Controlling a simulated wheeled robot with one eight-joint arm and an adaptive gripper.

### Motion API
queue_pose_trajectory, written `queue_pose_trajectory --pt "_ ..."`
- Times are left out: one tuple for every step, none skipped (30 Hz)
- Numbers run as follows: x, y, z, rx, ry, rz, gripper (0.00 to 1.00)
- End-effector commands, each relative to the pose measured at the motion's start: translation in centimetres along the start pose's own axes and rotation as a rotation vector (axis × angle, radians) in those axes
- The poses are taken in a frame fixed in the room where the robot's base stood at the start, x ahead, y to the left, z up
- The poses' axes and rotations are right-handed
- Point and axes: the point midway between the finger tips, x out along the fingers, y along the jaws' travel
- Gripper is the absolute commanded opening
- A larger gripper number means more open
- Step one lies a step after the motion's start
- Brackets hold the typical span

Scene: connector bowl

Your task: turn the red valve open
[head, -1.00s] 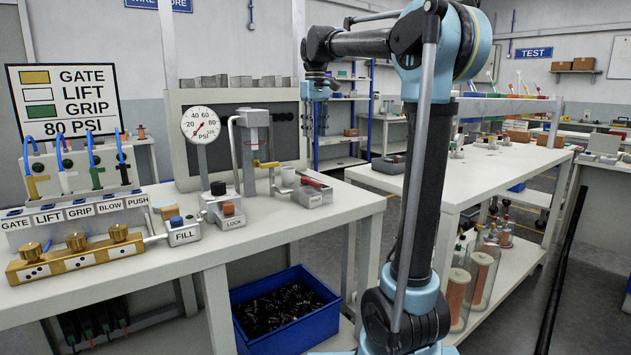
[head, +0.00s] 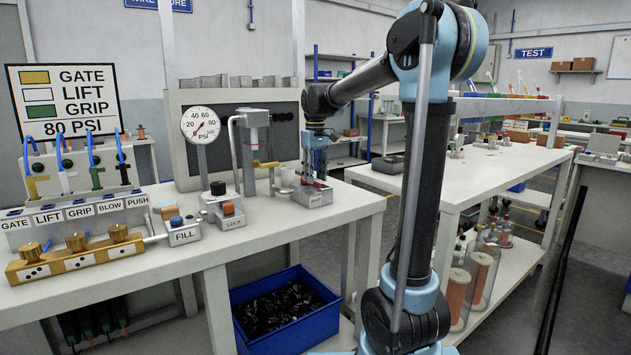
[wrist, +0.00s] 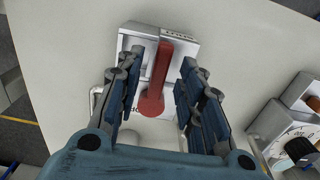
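The red valve handle (wrist: 157,82) lies across its grey block (wrist: 183,52) in the wrist view, running roughly along the picture's height with its round end toward my gripper. In the head view the grey valve block (head: 312,199) stands near the right end of the left bench, and the handle is largely hidden by my gripper. My gripper (wrist: 155,85) is open, with one finger on each side of the handle and a gap on both sides. In the head view my gripper (head: 316,176) points down, right over the block.
A pressure gauge (head: 200,125), a grey press column (head: 254,150) and the LOCK block (head: 229,213) stand left of the valve. A blue bin (head: 287,312) of dark parts sits below the bench. Bare bench top (head: 345,196) lies right of the block.

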Motion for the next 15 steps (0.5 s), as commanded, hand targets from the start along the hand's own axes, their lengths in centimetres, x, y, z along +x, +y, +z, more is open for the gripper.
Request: queue_pose_trajectory --pt "0.5 0.0 0.0 0.000 0.000 0.000 0.35" --pt "0.8 0.0 0.0 0.000 0.000 0.000 0.35" --pt "1.1 0.0 0.0 0.000 0.000 0.000 0.35" --pt "1.2 0.0 0.0 0.000 0.000 0.000 0.35" --pt "1.4 0.0 0.0 0.000 0.000 0.000 0.35" --pt "1.5 0.0 0.0 0.000 0.000 0.000 0.35" --pt "1.6 0.0 0.0 0.000 0.000 0.000 0.35" --pt "1.7 0.0 0.0 0.000 0.000 0.000 0.35" --pt "1.7 0.0 0.0 0.000 0.000 0.000 0.35" --pt "1.7 0.0 0.0 0.000 0.000 0.000 0.35" --pt "1.7 0.0 0.0 0.000 0.000 0.000 0.35" --pt "1.7 0.0 0.0 0.000 0.000 0.000 0.35" --pt "1.7 0.0 0.0 0.000 0.000 0.000 0.35" --pt "1.7 0.0 0.0 0.000 0.000 0.000 0.35" --pt "1.7 0.0 0.0 0.000 0.000 0.000 0.35"
